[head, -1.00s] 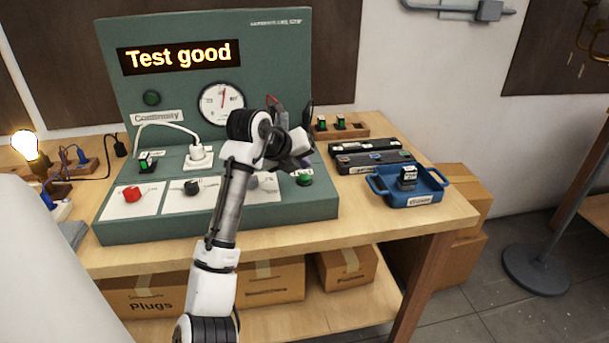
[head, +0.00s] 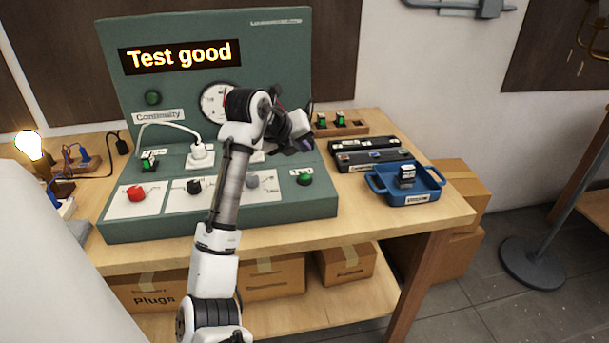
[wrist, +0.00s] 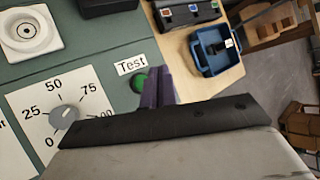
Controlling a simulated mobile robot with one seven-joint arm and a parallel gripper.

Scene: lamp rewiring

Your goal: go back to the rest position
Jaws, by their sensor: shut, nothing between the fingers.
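My gripper (head: 304,146) is raised in front of the green test panel (head: 280,50), near its right side. In the wrist view its purple fingers (wrist: 158,86) are shut together with nothing between them. They overlap the green test button (wrist: 140,83) in that picture, but the head view shows the button (head: 304,179) below the gripper, apart from it. The panel's display (head: 180,56) reads "Test good". My arm partly hides the round meter (head: 213,100).
A lit bulb (head: 29,146) stands at the left. A stand (head: 535,262) is on the floor at the right.

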